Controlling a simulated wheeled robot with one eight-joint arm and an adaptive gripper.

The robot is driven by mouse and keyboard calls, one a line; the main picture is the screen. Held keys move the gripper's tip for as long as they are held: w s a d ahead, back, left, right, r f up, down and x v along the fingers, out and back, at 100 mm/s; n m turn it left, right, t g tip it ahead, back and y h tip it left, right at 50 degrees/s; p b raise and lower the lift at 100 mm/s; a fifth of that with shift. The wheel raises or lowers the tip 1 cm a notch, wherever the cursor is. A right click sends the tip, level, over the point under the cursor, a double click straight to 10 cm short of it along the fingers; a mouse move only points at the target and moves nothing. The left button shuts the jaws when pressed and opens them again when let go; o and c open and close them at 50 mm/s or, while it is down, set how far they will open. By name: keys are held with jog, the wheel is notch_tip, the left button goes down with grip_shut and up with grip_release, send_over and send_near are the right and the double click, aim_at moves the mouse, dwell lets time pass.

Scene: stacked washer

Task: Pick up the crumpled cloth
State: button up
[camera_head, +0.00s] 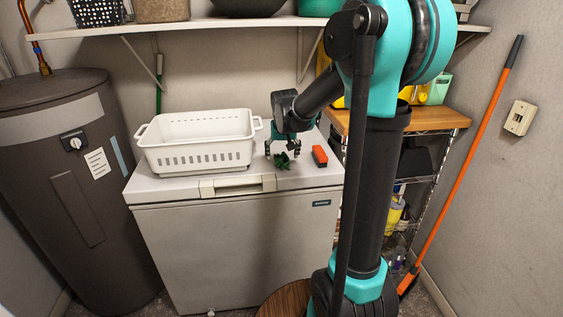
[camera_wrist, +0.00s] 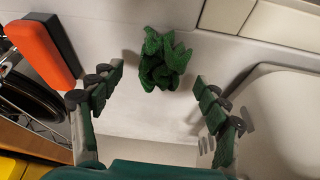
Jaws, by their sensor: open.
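The crumpled cloth (camera_head: 282,161) is dark green and lies on the white top of the chest freezer (camera_head: 240,225), near its front edge. In the wrist view the cloth (camera_wrist: 163,60) is a bunched lump ahead of my fingers, centred between them. My gripper (camera_head: 283,151) is above the freezer top, pointing down close to the cloth. In the wrist view my gripper (camera_wrist: 158,97) has its two green-padded fingers spread wide, with nothing between the pads. I cannot tell the exact height of the fingertips above the cloth.
A white basket (camera_head: 198,158) stands left of the cloth. An orange-red and black brush-like block (camera_head: 320,156) lies right of it and beside one finger in the wrist view (camera_wrist: 42,52). A shelf (camera_head: 200,25) runs above. A wooden-topped rack (camera_head: 425,118) stands right.

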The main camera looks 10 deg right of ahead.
jog(key=shift+x, duration=1.3)
jog(key=c, duration=0.8)
jog(key=shift+c, duration=0.2)
